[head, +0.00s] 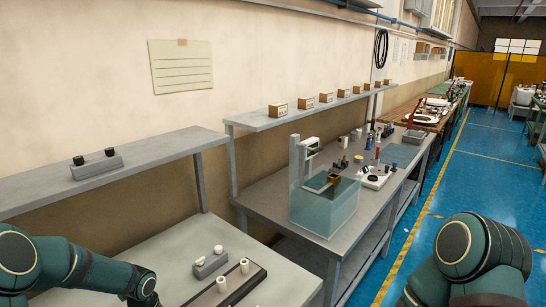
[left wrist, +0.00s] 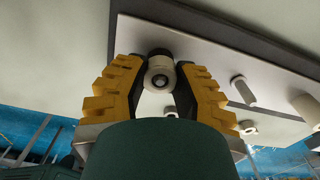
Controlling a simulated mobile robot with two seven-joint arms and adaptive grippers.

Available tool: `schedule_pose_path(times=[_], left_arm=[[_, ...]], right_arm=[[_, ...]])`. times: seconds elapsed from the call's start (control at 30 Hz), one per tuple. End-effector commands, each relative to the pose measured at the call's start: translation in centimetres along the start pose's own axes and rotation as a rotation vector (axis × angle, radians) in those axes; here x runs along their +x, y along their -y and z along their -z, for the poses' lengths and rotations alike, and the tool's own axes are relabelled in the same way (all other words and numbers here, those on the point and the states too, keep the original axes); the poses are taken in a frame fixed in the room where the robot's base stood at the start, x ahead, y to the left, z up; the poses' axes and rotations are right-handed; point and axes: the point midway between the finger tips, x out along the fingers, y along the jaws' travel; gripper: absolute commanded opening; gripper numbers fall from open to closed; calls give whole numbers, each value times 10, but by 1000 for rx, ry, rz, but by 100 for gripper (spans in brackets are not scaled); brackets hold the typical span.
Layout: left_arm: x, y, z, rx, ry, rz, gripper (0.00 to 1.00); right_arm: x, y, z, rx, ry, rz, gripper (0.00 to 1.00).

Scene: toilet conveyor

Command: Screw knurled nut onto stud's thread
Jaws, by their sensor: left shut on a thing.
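In the left wrist view my left gripper (left wrist: 160,78), with stepped yellow fingers, is shut on a cream round piece, likely the knurled nut (left wrist: 160,66). It has a dark ring and pale centre. A black round part (left wrist: 158,52) shows right behind it; I cannot tell whether they are joined or whether a thread is engaged. A pale stud (left wrist: 243,90) stands clear to the right on a light plate. The head view shows two white studs (head: 244,266) on a dark-edged board. My left gripper is outside the head view, and my right gripper is in neither view.
A grey block (head: 211,264) with white pieces sits behind the board on the pale bench (head: 165,262). A shelf (head: 140,164) above holds a grey block with two black knobs (head: 97,165). A glass tank (head: 325,208) stands on the bench to the right.

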Motion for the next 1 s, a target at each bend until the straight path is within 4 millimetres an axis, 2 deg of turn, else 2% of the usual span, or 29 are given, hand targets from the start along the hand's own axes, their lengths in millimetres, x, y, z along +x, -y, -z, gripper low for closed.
schedule_pose_path(times=[0.6,1.0], left_arm=[[1,-3,1,376,-5,-6,0],[2,-2,0,413,-3,-5,0]], right_arm=[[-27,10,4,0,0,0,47],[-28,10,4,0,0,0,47]])
